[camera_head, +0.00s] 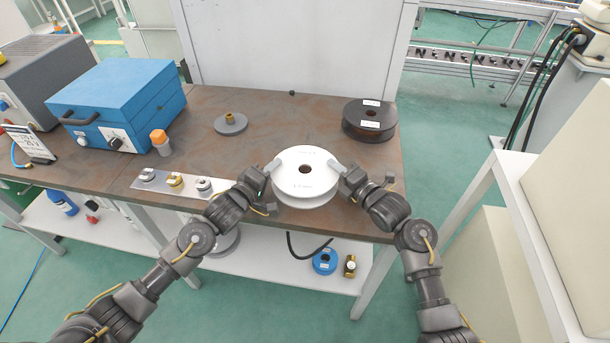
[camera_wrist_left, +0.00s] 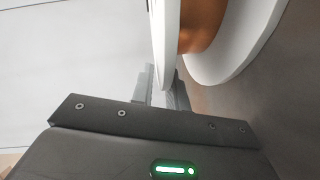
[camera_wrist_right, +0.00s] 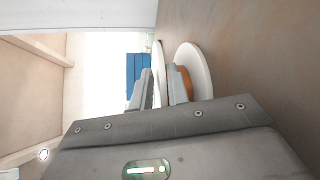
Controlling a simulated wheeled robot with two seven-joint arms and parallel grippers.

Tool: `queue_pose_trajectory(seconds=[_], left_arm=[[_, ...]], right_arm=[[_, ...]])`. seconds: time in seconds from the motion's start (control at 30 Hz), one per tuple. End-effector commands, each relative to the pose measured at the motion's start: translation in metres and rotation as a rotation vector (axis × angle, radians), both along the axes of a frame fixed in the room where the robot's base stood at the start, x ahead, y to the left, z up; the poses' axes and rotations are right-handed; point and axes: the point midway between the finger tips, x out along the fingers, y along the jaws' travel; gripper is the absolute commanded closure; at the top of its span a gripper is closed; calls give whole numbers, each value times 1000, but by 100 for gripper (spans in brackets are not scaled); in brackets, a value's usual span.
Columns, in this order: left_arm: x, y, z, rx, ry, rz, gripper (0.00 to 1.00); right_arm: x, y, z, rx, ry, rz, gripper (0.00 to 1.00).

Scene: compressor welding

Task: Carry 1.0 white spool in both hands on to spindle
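The white spool (camera_head: 305,186) is level near the front edge of the table, with a dark hole in its top. My left gripper (camera_head: 274,166) is at its left rim and my right gripper (camera_head: 338,168) at its right rim. In the left wrist view, the fingers are on either side of the upper flange (camera_wrist_left: 165,42), with copper-coloured winding beneath it. In the right wrist view, the fingers likewise straddle the spool's thin upper flange. I cannot tell whether the spool touches the table. The spindle (camera_head: 231,121), a grey disc with a brass-coloured hub, stands empty farther back left.
A black spool (camera_head: 369,121) sits at the table's back right. A blue case (camera_head: 122,97) and an orange-capped bottle (camera_head: 160,142) stand left. A plate with several small fittings (camera_head: 176,182) lies near the front. Brown tabletop (camera_head: 280,119) is clear between spindle and black spool.

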Motion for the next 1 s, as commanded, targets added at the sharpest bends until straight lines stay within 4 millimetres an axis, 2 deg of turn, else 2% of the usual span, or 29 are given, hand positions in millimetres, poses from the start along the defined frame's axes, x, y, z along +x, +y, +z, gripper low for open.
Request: queue_pose_trajectory(seconds=[0.03, 0.1, 0.13, 1.0], left_arm=[[0, 0, 0, 0, 0, 0, 91], [0, 0, 0, 0, 0, 0, 100], [0, 0, 0, 0, 0, 0, 100], [0, 1, -1, 4, 0, 0, 100]], right_arm=[[0, 0, 0, 0, 0, 0, 90], [0, 0, 0, 0, 0, 0, 99], [0, 0, 0, 0, 0, 0, 100], [0, 0, 0, -3, -1, 0, 100]])
